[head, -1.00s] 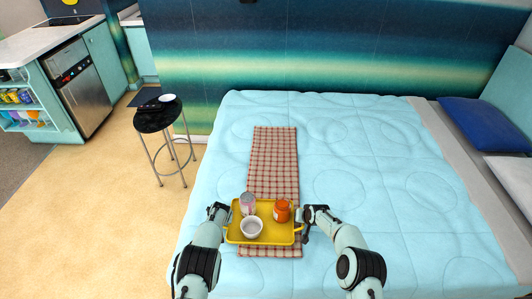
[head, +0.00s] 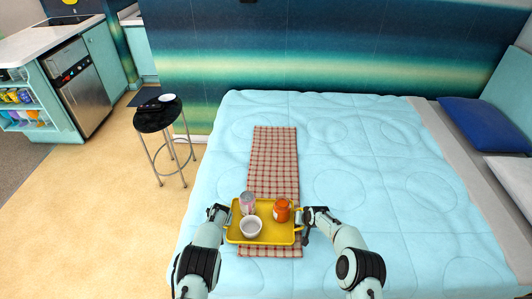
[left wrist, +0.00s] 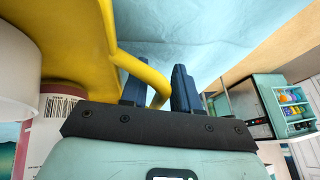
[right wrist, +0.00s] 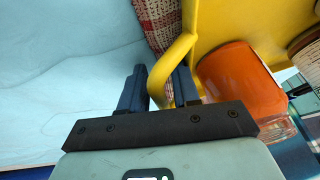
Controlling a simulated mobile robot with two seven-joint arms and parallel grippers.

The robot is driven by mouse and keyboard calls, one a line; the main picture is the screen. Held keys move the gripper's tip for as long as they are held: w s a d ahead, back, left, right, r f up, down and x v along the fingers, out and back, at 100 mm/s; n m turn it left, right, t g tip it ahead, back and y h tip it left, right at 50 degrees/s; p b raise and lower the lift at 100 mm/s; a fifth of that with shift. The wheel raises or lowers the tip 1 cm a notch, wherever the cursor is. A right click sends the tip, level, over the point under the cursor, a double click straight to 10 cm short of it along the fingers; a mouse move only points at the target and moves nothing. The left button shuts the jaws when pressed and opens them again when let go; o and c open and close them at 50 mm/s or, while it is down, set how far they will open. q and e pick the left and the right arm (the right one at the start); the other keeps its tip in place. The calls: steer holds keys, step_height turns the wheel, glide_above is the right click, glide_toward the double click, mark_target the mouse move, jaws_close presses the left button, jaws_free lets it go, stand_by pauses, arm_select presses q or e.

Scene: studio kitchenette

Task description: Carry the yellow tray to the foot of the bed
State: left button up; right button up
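The yellow tray (head: 277,234) is over the near end of a red checked runner on the bed (head: 350,180). I cannot tell if it touches the cloth. It carries a pink can (head: 247,203), a white bowl (head: 251,226) and an orange jar (head: 282,211), all upright. My left gripper (left wrist: 160,88) has the tray's left handle between its fingers and looks shut on it. My right gripper (right wrist: 160,88) looks shut on the right handle in the same way. The orange jar also shows in the right wrist view (right wrist: 240,80).
The checked runner (head: 273,160) stretches away from the tray toward the wall. Pillows (head: 485,125) lie at the right end of the bed. A black stool (head: 158,115) stands on the floor left of the bed. The quilt right of the runner is clear.

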arm_select(q)
steer(key=shift+s+d+r, duration=0.1)
steer(key=shift+s+d, duration=0.35)
steer(key=shift+d, duration=0.05)
arm_select(e)
steer(key=shift+s+d+f, duration=0.3)
steer(key=shift+f, duration=0.3)
arm_select(q)
steer(key=v, duration=0.5)
steer(key=a+v, duration=0.1)
steer(key=v, duration=0.1)
steer(key=shift+w+d+r, duration=0.1)
steer(key=shift+r, duration=0.25)
arm_select(e)
steer(key=shift+r, duration=0.1)
arm_select(q)
steer(key=shift+w, duration=0.15)
arm_select(e)
steer(key=shift+r, duration=0.35)
steer(key=a+v, duration=0.1)
steer(key=v, duration=0.6)
steer(key=shift+d+r, duration=0.35)
steer(key=shift+r, duration=0.2)
